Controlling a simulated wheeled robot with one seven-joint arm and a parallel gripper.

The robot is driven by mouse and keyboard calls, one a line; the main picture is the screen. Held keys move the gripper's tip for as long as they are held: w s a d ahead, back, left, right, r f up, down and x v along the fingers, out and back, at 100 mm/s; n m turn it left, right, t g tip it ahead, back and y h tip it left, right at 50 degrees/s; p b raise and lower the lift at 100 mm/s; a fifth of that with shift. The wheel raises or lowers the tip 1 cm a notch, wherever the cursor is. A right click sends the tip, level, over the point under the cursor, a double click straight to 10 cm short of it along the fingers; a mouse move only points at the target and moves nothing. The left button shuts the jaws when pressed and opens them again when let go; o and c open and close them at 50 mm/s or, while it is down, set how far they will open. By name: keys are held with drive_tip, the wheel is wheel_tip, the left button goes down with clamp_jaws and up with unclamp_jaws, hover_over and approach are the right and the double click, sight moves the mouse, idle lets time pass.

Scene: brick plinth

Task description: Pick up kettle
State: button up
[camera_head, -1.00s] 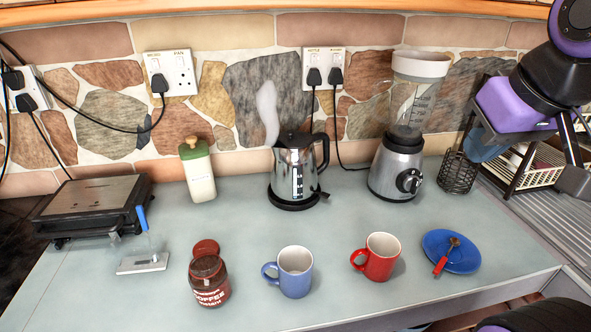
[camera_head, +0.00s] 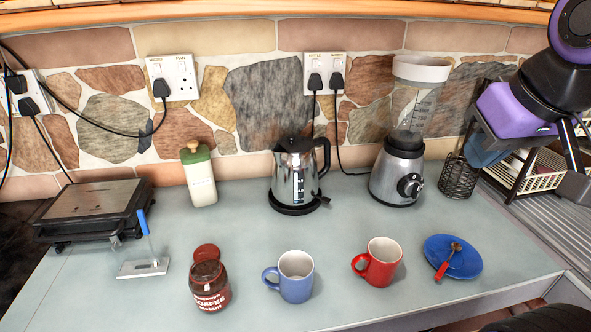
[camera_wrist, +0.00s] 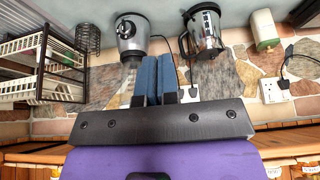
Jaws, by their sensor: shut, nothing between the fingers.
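The kettle (camera_head: 296,176) is silver with a black handle, lid and base. It stands upright on the counter near the back wall, left of the blender. In the wrist view, which looks upside down, the kettle (camera_wrist: 205,32) is at the top, right of centre. My gripper (camera_wrist: 157,60) has its two blue fingers together with nothing between them. In the head view my gripper (camera_head: 483,150) hangs at the upper right, by the wire rack, well apart from the kettle. The fingers are partly hidden there by the purple gripper body.
A blender (camera_head: 398,173) stands right of the kettle, a green-topped bottle (camera_head: 199,176) left. A coffee jar (camera_head: 209,284), blue mug (camera_head: 295,277), red mug (camera_head: 377,263) and blue plate (camera_head: 462,263) line the front. A black grill (camera_head: 90,212) is at left. Bare counter lies before the kettle.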

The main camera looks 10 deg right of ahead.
sight(329, 152)
drive_tip(key=o, duration=0.3)
drive_tip(key=shift+w, duration=0.15)
drive_tip(key=o, duration=0.6)
drive_tip(key=w, duration=0.3)
drive_tip(key=shift+w+d+t, duration=0.15)
drive_tip(key=shift+d+t, duration=0.15)
drive_tip(key=shift+o, duration=0.2)
drive_tip(key=w+d+f+n+t, duration=0.1)
drive_tip(key=w+f+t, duration=0.15)
drive_tip(key=w, duration=0.95)
drive_tip(key=w+d+f+t, duration=0.1)
drive_tip(key=w+f, duration=0.3)
drive_tip(key=w, duration=0.7)
drive_tip(key=shift+w+a+f+n+t+y, duration=0.65)
drive_tip(key=shift+w+a+f, duration=0.65)
drive_tip(key=shift+w+f, duration=2.35)
drive_tip(key=shift+w+a+f+n+t+y, duration=0.45)
drive_tip(key=shift+w+a+f+y, duration=0.65)
drive_tip(key=shift+w+f, duration=2.55)
drive_tip(key=shift+w+a+f+n+t+y, duration=0.5)
drive_tip(key=shift+w+a+f, duration=1)
drive_tip(key=shift+w+f, duration=2.15)
